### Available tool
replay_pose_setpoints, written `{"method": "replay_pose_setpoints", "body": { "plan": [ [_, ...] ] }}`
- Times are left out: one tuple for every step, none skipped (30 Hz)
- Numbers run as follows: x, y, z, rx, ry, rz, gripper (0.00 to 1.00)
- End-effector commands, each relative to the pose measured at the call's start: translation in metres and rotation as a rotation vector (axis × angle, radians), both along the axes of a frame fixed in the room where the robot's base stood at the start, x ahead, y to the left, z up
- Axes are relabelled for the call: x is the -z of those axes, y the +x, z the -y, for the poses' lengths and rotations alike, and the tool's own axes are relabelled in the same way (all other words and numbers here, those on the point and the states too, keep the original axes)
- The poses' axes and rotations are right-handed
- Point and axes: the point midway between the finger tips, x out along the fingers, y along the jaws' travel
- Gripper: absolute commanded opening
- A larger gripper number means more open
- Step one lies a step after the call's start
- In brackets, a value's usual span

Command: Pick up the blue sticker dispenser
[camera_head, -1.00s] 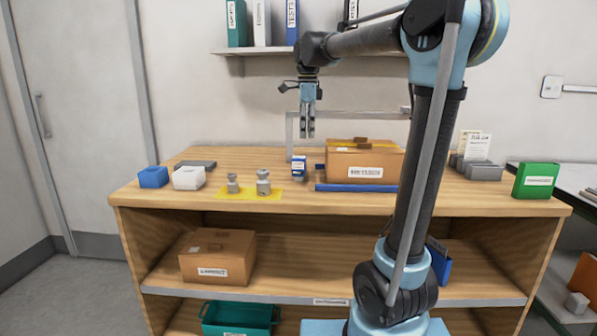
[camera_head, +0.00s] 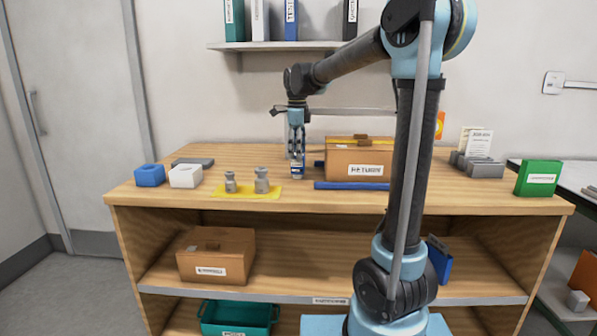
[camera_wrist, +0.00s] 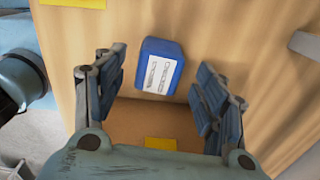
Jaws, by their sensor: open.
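The blue sticker dispenser (camera_head: 297,172), a small blue block with a white printed label, stands on the wooden table top. It also shows in the wrist view (camera_wrist: 176,52), label facing the camera. My gripper (camera_head: 297,152) is right over the dispenser, pointing down, and its fingers overlap the dispenser's upper part in the head view. In the wrist view my gripper (camera_wrist: 160,82) is open. The dispenser lies between the lines of the two fingers, a little beyond the pads, with gaps at both sides. I cannot tell whether the fingertips reach below its top.
A cardboard box (camera_head: 345,160) stands close to the right, with a blue bar (camera_head: 350,186) before it. Grey weights (camera_head: 262,182) stand on a yellow mat (camera_head: 245,193) to the left. A blue block (camera_head: 149,176) and a white block (camera_head: 185,177) are farther left.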

Motion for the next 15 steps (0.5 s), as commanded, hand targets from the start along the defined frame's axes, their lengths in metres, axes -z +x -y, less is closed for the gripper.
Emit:
{"method": "replay_pose_setpoints", "body": {
  "plan": [
    [0.005, 0.000, 0.000, 0.000, 0.000, 0.000, 0.65],
    [0.007, 0.000, 0.000, 0.000, 0.000, 0.000, 0.65],
    [0.010, 0.000, 0.000, 0.000, 0.000, 0.000, 0.65],
    [0.011, 0.000, 0.000, 0.000, 0.000, 0.000, 0.65],
    [0.012, 0.000, 0.000, 0.000, 0.000, 0.000, 0.65],
    [0.014, 0.000, 0.000, 0.000, 0.000, 0.000, 0.65],
    [0.015, 0.000, 0.000, 0.000, 0.000, 0.000, 0.65],
    [0.017, 0.000, 0.001, 0.000, 0.000, 0.000, 0.65],
    [0.021, 0.000, 0.001, 0.000, 0.000, 0.000, 0.65],
    [0.025, 0.000, 0.001, 0.000, 0.000, 0.000, 0.65],
    [0.029, 0.000, 0.002, 0.000, 0.000, 0.000, 0.65],
    [0.034, 0.000, 0.002, 0.000, 0.000, 0.000, 0.65],
    [0.039, 0.000, 0.002, 0.000, 0.000, 0.000, 0.65],
    [0.043, 0.000, 0.003, 0.001, 0.000, 0.000, 0.65],
    [0.048, 0.001, 0.003, 0.000, 0.000, 0.000, 0.65]
  ]
}}
